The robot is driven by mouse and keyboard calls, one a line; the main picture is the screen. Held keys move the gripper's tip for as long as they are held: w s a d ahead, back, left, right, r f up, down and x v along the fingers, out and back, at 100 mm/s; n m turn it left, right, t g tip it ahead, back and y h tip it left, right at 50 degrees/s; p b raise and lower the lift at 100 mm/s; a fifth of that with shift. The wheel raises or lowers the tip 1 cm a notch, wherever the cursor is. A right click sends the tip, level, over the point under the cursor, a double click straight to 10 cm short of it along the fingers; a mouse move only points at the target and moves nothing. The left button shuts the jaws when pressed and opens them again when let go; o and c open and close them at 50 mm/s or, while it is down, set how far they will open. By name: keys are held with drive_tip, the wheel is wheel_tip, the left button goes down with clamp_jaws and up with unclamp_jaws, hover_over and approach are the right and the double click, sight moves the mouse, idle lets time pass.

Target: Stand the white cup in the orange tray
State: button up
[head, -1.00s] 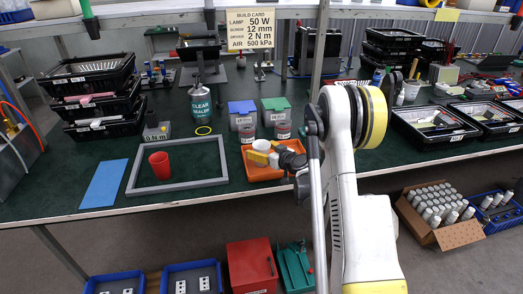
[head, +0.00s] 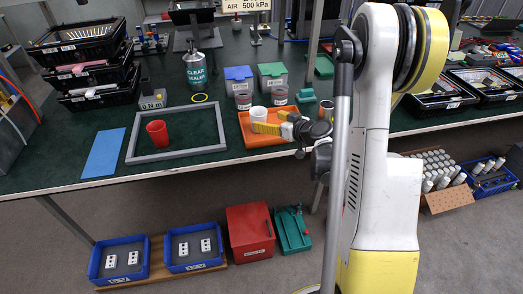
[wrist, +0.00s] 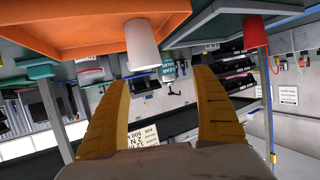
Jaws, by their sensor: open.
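The white cup (head: 259,114) stands upright in the orange tray (head: 262,143) on the green bench top. In the wrist view, which is upside down, the cup (wrist: 142,45) rests on the base of the tray (wrist: 85,28), close to its edge. My gripper (head: 257,126) is at the near side of the cup. In the wrist view its yellow fingers (wrist: 162,80) are spread wide with nothing between them. The cup appears beyond the fingertips, clear of them; the head view hides part of its lower wall behind the fingers.
A red cup (head: 157,133) stands inside a grey frame (head: 178,154) left of the tray. Lidded blue (head: 239,80) and green (head: 271,76) boxes and dark red jars stand behind the tray. A blue sheet (head: 104,153) lies at the left.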

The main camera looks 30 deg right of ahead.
drive_tip(key=s+a+r+g, duration=0.2)
drive_tip(key=s+a+r, duration=0.3)
drive_tip(key=a, duration=0.3)
drive_tip(key=s+a+r+g, duration=0.2)
drive_tip(key=s+a+r, duration=0.3)
drive_tip(key=a, duration=0.3)
drive_tip(key=s+a+r+m+g+h, duration=0.1)
drive_tip(key=s+a, duration=0.3)
drive_tip(key=s, duration=1.3)
drive_tip(key=shift+s+a+g+h, duration=0.15)
drive_tip(key=shift+s+g+h, duration=0.25)
drive_tip(key=shift+g+h, duration=0.3)
